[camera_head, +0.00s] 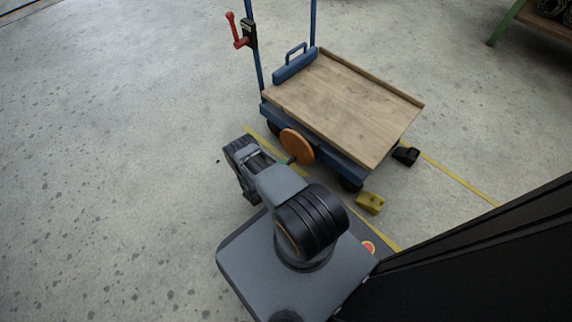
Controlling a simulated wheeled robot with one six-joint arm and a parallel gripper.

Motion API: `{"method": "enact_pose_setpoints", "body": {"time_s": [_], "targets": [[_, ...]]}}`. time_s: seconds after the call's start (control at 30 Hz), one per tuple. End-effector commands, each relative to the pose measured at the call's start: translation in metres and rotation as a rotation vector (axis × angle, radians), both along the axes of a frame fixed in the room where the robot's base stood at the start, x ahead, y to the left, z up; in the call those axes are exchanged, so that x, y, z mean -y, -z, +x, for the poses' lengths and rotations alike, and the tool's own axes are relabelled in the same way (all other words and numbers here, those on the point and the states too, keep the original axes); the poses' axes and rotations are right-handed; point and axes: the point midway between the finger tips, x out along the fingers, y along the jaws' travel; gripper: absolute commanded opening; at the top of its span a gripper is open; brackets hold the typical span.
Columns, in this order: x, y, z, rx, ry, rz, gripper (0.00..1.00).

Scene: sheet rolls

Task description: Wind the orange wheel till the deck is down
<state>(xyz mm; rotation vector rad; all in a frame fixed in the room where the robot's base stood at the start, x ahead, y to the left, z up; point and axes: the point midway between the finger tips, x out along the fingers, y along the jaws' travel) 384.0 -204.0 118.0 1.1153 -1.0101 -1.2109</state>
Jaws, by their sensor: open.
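The orange wheel (297,146) is a round disc on the near side of a blue cart, with a short shaft or handle at its lower left. The wooden deck (345,100) is a flat, bare board on top of the blue frame (341,162). How high it stands above the frame is hard to judge. My gripper (240,150) is at the left of the wheel, apart from it, and looks empty. Its jaws are open, though they are small and partly hidden by my arm, which reaches in from below.
A red lever (237,32) sits on the cart's blue post. A yellow block (370,203) lies on the floor beside the cart, near yellow floor lines. A dark panel (480,250) fills the lower right. A green-legged table (545,22) is at top right. The left floor is clear.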

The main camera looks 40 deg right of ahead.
Motion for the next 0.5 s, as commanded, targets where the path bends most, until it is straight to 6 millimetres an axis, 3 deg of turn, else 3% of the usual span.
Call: {"method": "enact_pose_setpoints", "body": {"time_s": [0.2, 0.5], "targets": [[-0.034, -0.001, -0.002, 0.001, -0.007, 0.001, 0.48], [-0.052, 0.000, -0.005, 0.000, -0.002, 0.001, 0.48]]}}
